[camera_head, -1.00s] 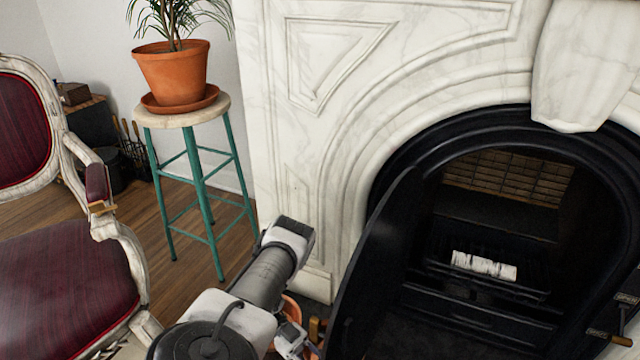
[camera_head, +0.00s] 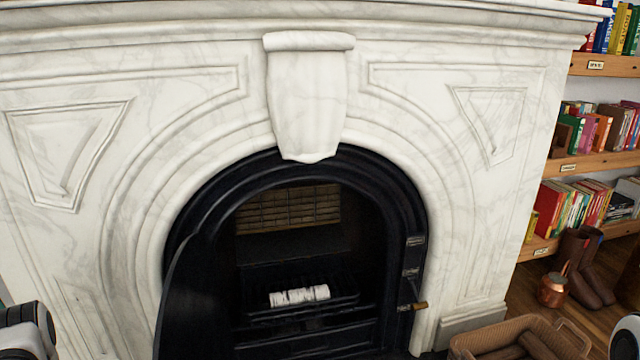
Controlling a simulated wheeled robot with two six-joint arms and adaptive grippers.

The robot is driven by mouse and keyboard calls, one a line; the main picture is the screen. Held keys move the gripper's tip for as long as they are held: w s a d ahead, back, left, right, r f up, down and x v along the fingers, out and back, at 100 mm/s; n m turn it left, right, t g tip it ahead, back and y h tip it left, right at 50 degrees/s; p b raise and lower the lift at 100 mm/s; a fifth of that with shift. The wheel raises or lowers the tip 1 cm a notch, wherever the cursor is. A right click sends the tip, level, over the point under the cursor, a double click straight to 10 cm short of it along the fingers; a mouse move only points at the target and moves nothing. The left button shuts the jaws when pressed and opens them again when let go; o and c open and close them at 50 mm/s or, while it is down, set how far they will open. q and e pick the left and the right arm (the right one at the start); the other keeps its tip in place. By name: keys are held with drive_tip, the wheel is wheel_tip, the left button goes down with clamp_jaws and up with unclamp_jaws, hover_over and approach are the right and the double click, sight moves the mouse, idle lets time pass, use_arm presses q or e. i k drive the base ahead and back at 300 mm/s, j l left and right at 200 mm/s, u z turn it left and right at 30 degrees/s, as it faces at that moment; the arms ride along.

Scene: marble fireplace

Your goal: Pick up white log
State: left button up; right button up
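The white log (camera_head: 299,295) lies across the dark grate (camera_head: 345,293) inside the black fireplace opening. It is pale with dark marks, like birch bark, and lies nearly level. Part of my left arm shows at the lower left edge, well left of the log, and its fingers are out of view. A small white and black part, which seems to be of my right arm, shows at the lower right edge. No gripper fingertips show, and nothing of mine is near the log.
The black fireplace door (camera_head: 190,300) stands swung open on the left of the opening. A latch with a wooden handle (camera_head: 413,306) sticks out on the right.

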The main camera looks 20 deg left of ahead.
sight(314, 293)
drive_tip(key=k+j, duration=0.1)
drive_tip(key=j, duration=0.85)
drive_tip(key=k+j, duration=0.15)
drive_tip(key=j, duration=0.35)
